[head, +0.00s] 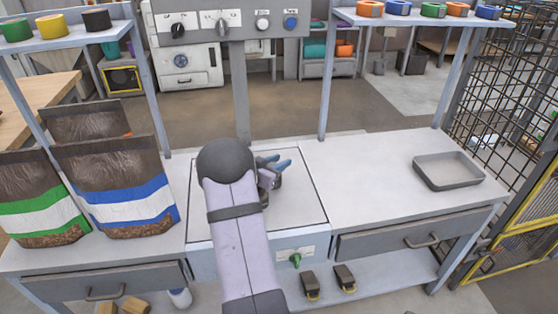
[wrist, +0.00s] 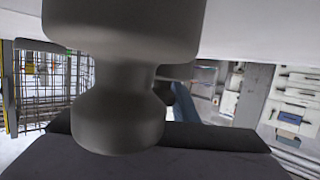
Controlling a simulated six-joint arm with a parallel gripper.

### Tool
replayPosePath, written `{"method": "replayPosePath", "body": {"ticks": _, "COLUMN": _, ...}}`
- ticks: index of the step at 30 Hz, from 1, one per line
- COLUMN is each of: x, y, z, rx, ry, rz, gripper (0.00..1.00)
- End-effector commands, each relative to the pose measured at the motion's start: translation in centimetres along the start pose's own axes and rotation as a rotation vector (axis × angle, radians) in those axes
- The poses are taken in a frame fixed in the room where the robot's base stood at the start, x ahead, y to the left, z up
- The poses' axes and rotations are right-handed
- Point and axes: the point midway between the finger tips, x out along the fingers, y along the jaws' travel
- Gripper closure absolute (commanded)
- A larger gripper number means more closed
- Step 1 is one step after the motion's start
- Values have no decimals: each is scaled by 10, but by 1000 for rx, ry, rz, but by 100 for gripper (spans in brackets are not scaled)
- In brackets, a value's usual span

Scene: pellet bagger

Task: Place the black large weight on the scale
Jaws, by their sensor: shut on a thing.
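The black large weight (wrist: 118,118) fills much of the wrist view, dark grey, with a wide body, a narrow neck and a knob. Its wide end lies against the pale surface at the top of that view; I cannot tell whether it touches. My arm hides the plate's middle and most of the weight in the head view.
Brown bags with a green band (head: 42,208) and a blue band (head: 130,195) stand left of the scale. A grey tray (head: 448,184) lies on the right bench. A control panel post (head: 241,100) rises behind the scale. The bench between scale and tray is clear.

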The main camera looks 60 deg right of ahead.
Motion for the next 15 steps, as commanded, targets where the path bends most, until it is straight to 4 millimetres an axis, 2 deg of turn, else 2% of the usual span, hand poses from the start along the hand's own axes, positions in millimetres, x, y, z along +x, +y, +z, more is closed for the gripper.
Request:
{"method": "replayPosePath", "body": {"ticks": 1, "x": 0, "y": -1, "z": -5, "rx": 3, "ry": 8, "rz": -1, "gripper": 100}}
{"method": "replayPosePath", "body": {"ticks": 7, "x": 1, "y": -1, "z": -1, "rx": 2, "ry": 7, "rz": -1, "gripper": 100}}
{"method": "replayPosePath", "body": {"ticks": 8, "x": 1, "y": 0, "z": 4, "rx": -1, "ry": -1, "rz": 0, "gripper": 72}}
{"method": "replayPosePath", "body": {"ticks": 10, "x": 1, "y": 0, "z": 3, "rx": -1, "ry": -1, "rz": 0, "gripper": 56}}
{"method": "replayPosePath", "body": {"ticks": 15, "x": 1, "y": 0, "z": 3, "rx": -1, "ry": -1, "rz": 0, "gripper": 56}}
